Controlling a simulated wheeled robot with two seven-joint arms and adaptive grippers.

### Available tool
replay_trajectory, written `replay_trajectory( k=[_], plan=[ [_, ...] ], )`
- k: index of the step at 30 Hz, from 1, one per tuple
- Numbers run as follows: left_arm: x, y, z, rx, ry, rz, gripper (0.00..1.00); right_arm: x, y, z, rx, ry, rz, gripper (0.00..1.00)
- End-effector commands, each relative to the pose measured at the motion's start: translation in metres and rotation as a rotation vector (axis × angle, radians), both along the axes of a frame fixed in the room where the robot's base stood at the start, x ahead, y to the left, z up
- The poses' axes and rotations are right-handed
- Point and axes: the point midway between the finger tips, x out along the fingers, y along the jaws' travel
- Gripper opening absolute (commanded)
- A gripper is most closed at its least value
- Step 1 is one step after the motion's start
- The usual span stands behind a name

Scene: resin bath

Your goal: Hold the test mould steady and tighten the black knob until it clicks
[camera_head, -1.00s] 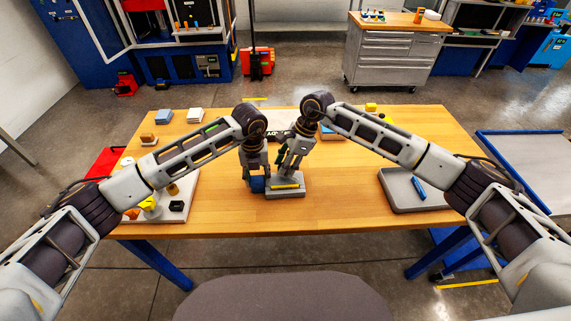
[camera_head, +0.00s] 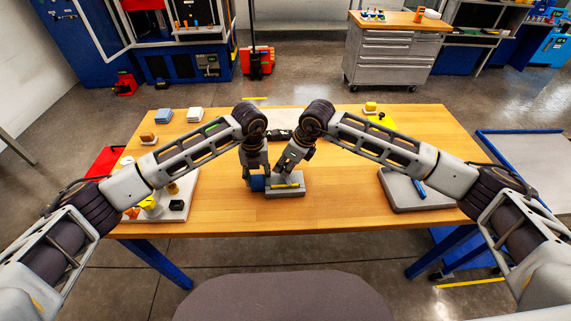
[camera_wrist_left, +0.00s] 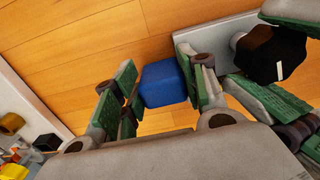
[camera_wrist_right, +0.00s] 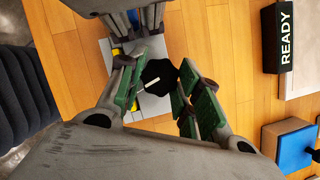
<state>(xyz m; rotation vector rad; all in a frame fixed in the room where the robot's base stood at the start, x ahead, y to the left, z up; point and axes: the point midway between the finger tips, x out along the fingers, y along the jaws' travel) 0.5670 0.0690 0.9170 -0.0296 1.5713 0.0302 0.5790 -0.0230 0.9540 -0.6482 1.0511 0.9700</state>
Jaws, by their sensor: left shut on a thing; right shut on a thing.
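The test mould has a grey base (camera_head: 289,192) on the wooden table, with a yellow strip along its front and a blue block (camera_wrist_left: 165,85) at its left side. My left gripper (camera_wrist_left: 160,88) is shut on the blue block, one finger at each side. The black knob (camera_wrist_right: 157,72) stands over the grey base and carries a white mark; it also shows in the left wrist view (camera_wrist_left: 270,52). My right gripper (camera_wrist_right: 160,85) is shut on the knob, with green pads at both sides. In the head view the fingers mostly hide the knob.
A black READY sign (camera_wrist_right: 285,38) and a blue-topped block (camera_wrist_right: 290,148) lie beyond the right gripper. A grey tray (camera_head: 405,203) with a blue pen-like item stands at right. A pale board (camera_head: 178,213) with small parts stands at left. The front middle of the table is clear.

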Motion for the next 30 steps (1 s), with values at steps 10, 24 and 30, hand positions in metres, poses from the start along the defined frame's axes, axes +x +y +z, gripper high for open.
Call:
replay_trajectory(
  k=[10,24,30],
  plan=[
    [-0.0004,-0.0005,0.0003,-0.001,0.000,-0.001,0.04,-0.0011,0.0007,-0.0001,0.000,-0.001,-0.218,0.10],
    [-0.0004,-0.0006,0.0003,-0.001,0.000,-0.001,0.04,-0.0019,0.0023,0.0003,0.000,-0.001,-0.521,0.10],
    [-0.0004,-0.0005,0.0003,-0.001,0.001,-0.001,0.04,-0.0021,0.0027,0.0001,0.001,0.000,-0.642,0.10]
  ],
)
